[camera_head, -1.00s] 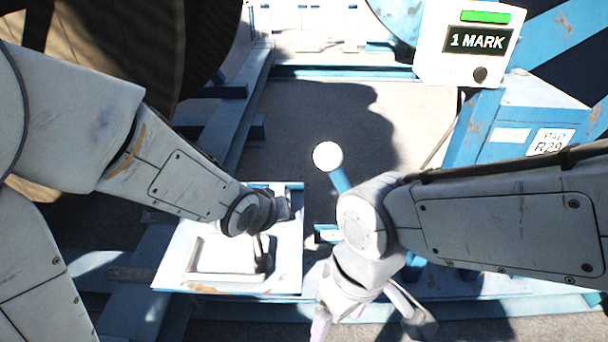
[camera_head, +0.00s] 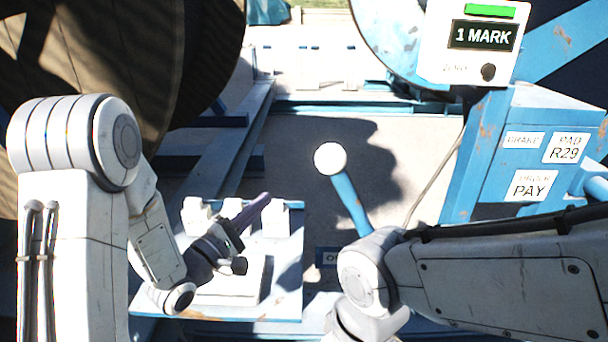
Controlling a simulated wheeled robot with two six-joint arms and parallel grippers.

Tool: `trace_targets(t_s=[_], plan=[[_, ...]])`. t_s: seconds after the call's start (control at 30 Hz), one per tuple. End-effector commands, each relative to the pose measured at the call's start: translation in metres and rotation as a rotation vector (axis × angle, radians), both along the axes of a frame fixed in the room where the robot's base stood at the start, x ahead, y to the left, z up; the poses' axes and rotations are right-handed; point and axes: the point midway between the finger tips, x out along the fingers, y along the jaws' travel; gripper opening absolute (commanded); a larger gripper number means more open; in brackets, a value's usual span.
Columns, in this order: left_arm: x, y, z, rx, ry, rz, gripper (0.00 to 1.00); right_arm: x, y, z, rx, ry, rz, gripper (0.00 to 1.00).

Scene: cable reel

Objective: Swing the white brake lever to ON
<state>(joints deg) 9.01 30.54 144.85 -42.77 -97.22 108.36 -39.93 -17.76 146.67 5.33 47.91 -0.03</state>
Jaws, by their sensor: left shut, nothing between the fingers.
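The brake lever is a blue shaft (camera_head: 348,200) with a round white knob (camera_head: 330,158). It stands tilted up and to the left in the middle of the head view, and its base is hidden behind my right wrist. A small dark label (camera_head: 327,257) beside it starts with "O"; the rest is covered. My left gripper (camera_head: 250,212) is shut and empty, over the white panel and left of the lever, apart from it. My right arm comes in from the right, its wrist in front of the lever's base; its fingers are below the picture edge.
A white panel on a blue frame (camera_head: 285,300) lies under my left gripper. A display box (camera_head: 440,45) reads "1 MARK" with a green light. A blue post (camera_head: 495,150) carries labels, including "BRAKE" and "ORDER PAY". Large reels stand behind. Grey floor beyond the knob is clear.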

Motion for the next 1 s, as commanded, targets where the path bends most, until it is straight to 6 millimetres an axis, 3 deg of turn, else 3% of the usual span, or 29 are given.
trace_targets(t_s=[0.27,0.73,1.0], plan=[[0.01,-0.008,0.003,0.004,0.0,-0.003,0.0,0.0,0.0,0.003,0.0,0.0,0.0,0.81],[0.084,-0.062,0.022,0.003,-0.002,-0.004,0.0,0.0,0.0,0.021,0.0,0.0,0.0,0.81],[0.088,-0.091,0.03,0.004,-0.001,0.0,0.0,0.0,0.0,0.028,0.0,0.0,0.0,0.81]])
